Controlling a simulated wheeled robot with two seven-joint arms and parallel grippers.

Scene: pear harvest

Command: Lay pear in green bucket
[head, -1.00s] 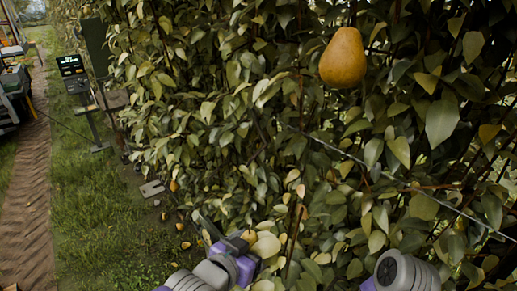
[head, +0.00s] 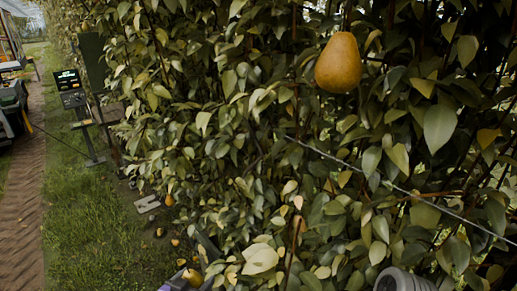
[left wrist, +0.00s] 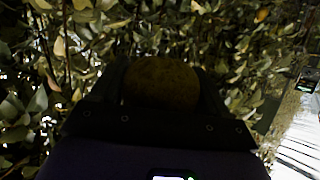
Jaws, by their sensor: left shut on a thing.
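A yellow-brown pear (head: 193,278) is in my left gripper (head: 203,262) at the bottom of the head view, low beside the hedge. In the left wrist view the same pear (left wrist: 162,82) sits dark between the two fingers of the left gripper (left wrist: 162,95), which are shut on it. Another ripe pear (head: 338,63) hangs in the foliage at the upper right. My right gripper is out of view; only part of that arm shows at the bottom right. I cannot make out a green bucket for certain.
A leafy hedge (head: 240,120) with a support wire fills the middle and right. A stand with a lit screen (head: 68,79) is at the left. A dark greenish container (head: 12,97) is at the left edge. A brick path (head: 22,200) and grass (head: 85,220) lie open.

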